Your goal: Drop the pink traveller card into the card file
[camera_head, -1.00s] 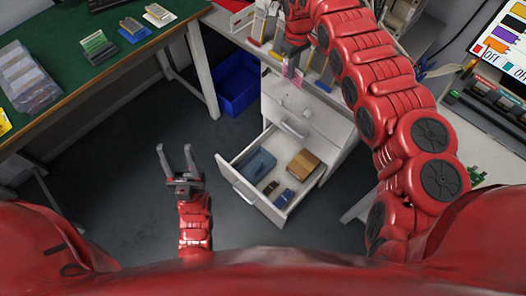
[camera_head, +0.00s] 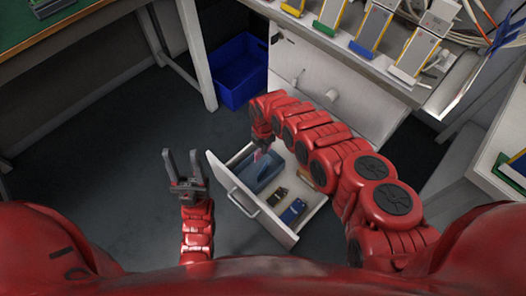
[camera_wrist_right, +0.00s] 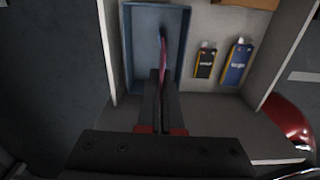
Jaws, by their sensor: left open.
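The pink traveller card (camera_wrist_right: 163,60) is held edge-on between the fingers of my right gripper (camera_wrist_right: 158,82), which is shut on it. In the head view the card (camera_head: 257,156) shows as a small pink patch below the right hand. A blue-grey open box (camera_wrist_right: 139,30), which looks like the card file, lies in the open drawer (camera_head: 229,197). The card is over or inside this box (camera_head: 262,182); its exact depth is unclear. My left gripper (camera_head: 182,154) is open and empty, left of the drawer.
Two small packs, one dark and yellow (camera_wrist_right: 205,62) and one blue (camera_wrist_right: 238,62), lie right of the box in the drawer. A brown box (camera_wrist_right: 250,4) is behind them. A blue bin (camera_head: 238,72) stands on the floor. Coloured holders line the bench above.

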